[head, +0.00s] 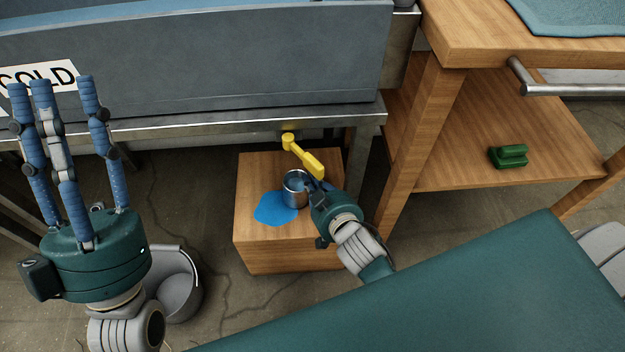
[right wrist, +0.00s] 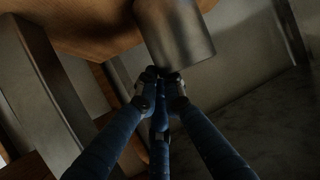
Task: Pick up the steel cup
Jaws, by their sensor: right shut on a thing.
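The steel cup (head: 293,199) stands upright, as far as I can see, at the top of a wooden box (head: 262,170), under a yellow lever tap (head: 305,158). Something bluish shows inside it. My right gripper (head: 314,188) reaches in from the right and is shut on the cup's right side. In the right wrist view the fingers (right wrist: 161,80) come together at the edge of the cup (right wrist: 176,32). Whether the cup is clear of the box top, I cannot tell. My left gripper (head: 55,90) is open and empty, fingers upward, far left of the cup.
A blue puddle (head: 272,209) lies on the box, left of the cup. A grey trough with a COLD sign (head: 38,77) is behind. A wooden bench (head: 440,140) at right holds a green block (head: 508,157). A grey bucket (head: 180,285) stands on the floor behind my left gripper.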

